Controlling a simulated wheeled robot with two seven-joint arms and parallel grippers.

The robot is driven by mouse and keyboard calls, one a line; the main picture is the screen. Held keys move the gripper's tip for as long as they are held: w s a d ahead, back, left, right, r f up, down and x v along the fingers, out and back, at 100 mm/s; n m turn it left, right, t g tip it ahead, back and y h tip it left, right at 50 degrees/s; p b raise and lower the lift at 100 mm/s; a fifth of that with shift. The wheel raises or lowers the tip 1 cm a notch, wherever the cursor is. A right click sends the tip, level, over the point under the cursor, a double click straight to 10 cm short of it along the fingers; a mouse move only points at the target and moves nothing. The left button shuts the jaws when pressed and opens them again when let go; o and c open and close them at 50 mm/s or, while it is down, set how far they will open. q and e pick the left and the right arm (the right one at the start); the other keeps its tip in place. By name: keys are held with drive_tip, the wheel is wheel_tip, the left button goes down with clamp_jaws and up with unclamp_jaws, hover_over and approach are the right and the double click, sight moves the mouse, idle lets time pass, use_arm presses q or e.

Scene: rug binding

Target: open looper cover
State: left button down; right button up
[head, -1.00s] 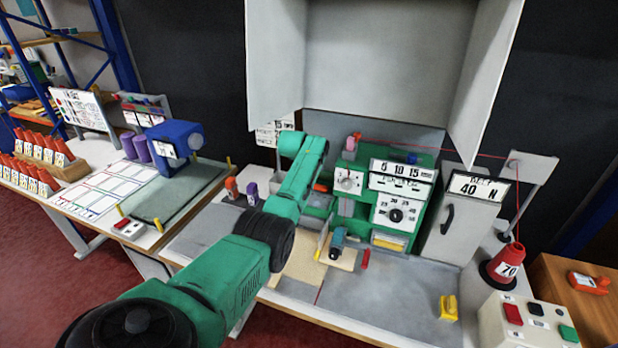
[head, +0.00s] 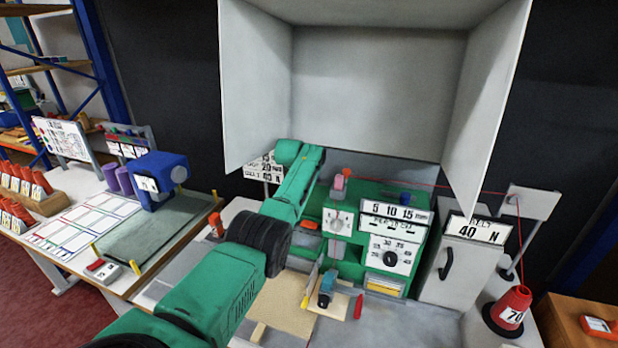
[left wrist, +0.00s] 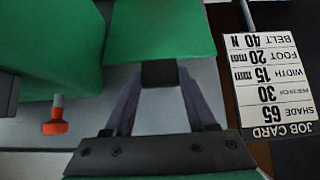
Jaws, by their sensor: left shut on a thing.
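The green sewing machine (head: 345,228) stands on the bench, with its dials and number plates facing me. In the left wrist view my left gripper (left wrist: 159,84) has its fingers closed together on a small dark block (left wrist: 160,72). The block sits at the lower edge of a green panel (left wrist: 160,32), which may be the looper cover; I cannot tell how far it is open. A larger green body (left wrist: 50,45) is to its left. In the head view my left arm hides the gripper and the machine's left side. My right gripper is not in view.
A job card (left wrist: 268,85) stands close to the right in the left wrist view. An orange-tipped part (left wrist: 55,126) is at lower left. A small blue tool (head: 325,287), a grey cabinet (head: 457,270) and a red thread cone (head: 510,308) are around the machine.

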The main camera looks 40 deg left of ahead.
use_arm(q)
drive_tip(key=shift+w+a+r, duration=0.1)
drive_tip(key=shift+r, duration=0.2)
drive_tip(key=shift+c, duration=1.1)
unclamp_jaws()
drive_tip(key=shift+f, duration=0.1)
drive_tip(key=b+v, duration=0.3)
drive_tip(key=v, duration=1.1)
drive_tip(key=shift+s+d, duration=0.2)
drive_tip(key=shift+s, duration=0.15)
